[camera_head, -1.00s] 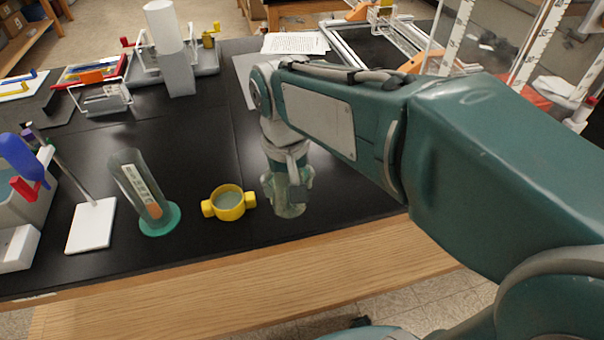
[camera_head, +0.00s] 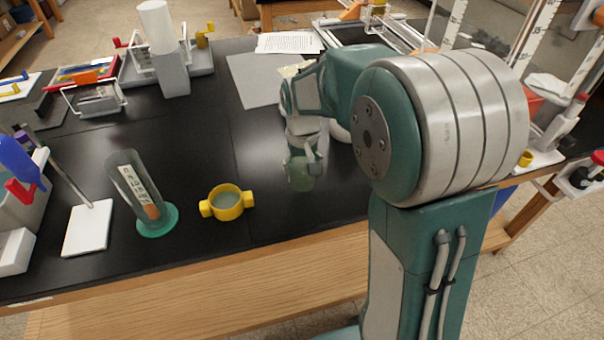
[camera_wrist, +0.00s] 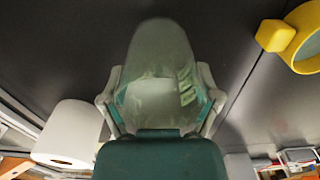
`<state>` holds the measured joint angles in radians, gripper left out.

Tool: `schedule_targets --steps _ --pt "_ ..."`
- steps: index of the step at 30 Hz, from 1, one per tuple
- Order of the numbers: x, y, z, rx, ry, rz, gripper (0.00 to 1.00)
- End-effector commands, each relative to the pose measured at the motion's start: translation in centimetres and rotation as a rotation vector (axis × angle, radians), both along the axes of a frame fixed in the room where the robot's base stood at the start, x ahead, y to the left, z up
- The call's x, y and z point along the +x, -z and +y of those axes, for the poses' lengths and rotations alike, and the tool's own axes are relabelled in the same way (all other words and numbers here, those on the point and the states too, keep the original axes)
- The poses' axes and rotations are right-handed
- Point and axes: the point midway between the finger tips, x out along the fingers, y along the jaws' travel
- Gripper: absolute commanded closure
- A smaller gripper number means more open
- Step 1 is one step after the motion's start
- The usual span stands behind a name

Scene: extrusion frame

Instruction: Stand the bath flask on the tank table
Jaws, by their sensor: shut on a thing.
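The bath flask (camera_wrist: 160,60) is a clear, grey-green glass vessel. It fills the middle of the wrist view, between the two fingers of my gripper (camera_wrist: 162,98). In the head view my gripper (camera_head: 305,154) points down, shut on the flask (camera_head: 301,181), whose lower part shows below the fingers. The flask looks roughly upright over the black-topped table (camera_head: 270,215). I cannot tell whether its bottom touches the tabletop. The fingers hide part of the flask.
A yellow two-handled ring (camera_head: 228,203) lies left of the flask. A tilted cylinder on a green base (camera_head: 157,221) and a white stand plate (camera_head: 88,229) are farther left. A grey mat (camera_head: 255,85) and papers (camera_head: 288,43) lie behind. The wooden front edge (camera_head: 215,283) is near.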

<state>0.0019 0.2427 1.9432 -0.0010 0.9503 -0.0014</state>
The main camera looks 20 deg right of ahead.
Motion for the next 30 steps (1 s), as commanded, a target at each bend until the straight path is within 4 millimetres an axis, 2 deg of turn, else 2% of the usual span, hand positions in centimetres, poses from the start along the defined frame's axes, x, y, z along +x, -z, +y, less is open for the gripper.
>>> schedule_targets --steps 1,5,15,16,17,30 --pt "-0.2 1.0 0.0 0.001 0.0 0.006 0.7" --pt "-0.2 2.4 -0.1 0.001 0.0 0.004 0.7" --pt "-0.1 2.8 0.1 0.0 0.0 0.002 0.7" --pt "-0.1 2.9 0.1 0.0 0.0 0.002 0.15" --pt "-0.1 2.8 0.1 0.0 0.0 0.002 0.02" --pt "-0.2 2.7 0.1 0.0 0.0 0.001 0.0"
